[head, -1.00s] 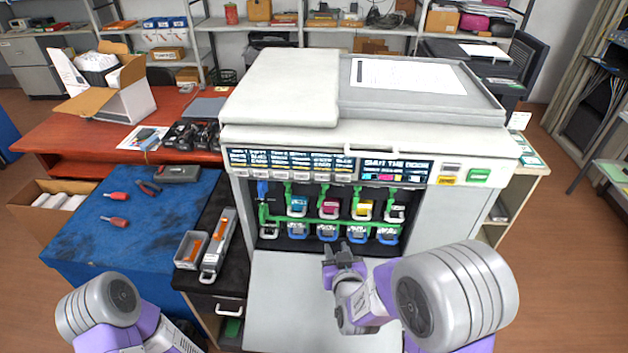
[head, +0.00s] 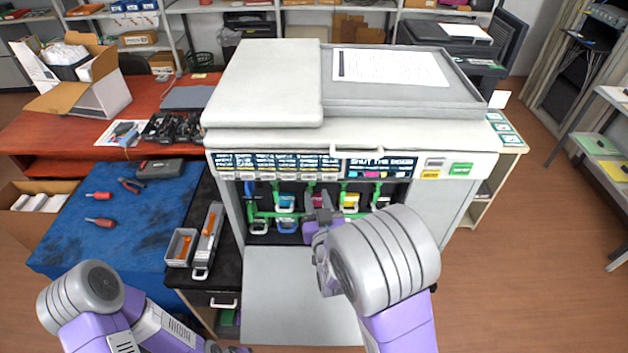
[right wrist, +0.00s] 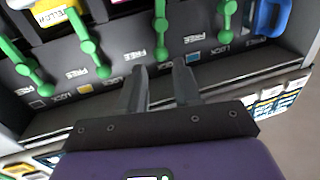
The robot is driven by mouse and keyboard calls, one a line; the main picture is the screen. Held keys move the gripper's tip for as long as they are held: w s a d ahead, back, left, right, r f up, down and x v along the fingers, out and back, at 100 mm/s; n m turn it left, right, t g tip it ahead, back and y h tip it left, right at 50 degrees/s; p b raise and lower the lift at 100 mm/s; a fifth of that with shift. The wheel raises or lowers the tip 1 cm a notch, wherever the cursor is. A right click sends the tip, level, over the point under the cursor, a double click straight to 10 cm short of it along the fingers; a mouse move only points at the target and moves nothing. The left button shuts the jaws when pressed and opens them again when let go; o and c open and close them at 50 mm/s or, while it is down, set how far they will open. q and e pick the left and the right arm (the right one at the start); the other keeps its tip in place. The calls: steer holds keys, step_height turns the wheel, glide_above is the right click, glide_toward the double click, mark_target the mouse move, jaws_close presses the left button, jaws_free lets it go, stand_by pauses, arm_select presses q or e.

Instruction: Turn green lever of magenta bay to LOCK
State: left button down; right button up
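The magenta bay (head: 316,201) is in the printer's open front, between the cyan and yellow bays, partly hidden by my right gripper. In the right wrist view, which is turned over, its green lever (right wrist: 160,30) is third from the left, its knob just beyond my fingertips and roughly in line with the gap between them. My right gripper (right wrist: 160,68) is open and empty; contact with the lever cannot be told. It also shows in the head view (head: 326,203), in front of the bays. My left arm is at the lower left; its fingers are not visible.
Neighbouring green levers, yellow (right wrist: 88,45) and cyan (right wrist: 226,18), stand close on both sides. The printer's lowered front door (head: 285,295) lies below the bays. The label panel (head: 270,167) overhangs them. A grey tray (head: 181,247) stands on the black surface to the left.

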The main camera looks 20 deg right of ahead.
mark_target(313, 185)
steer(key=shift+w+d, duration=0.2)
steer(key=shift+w, duration=1.95)
steer(key=shift+c, duration=0.3)
jaws_close()
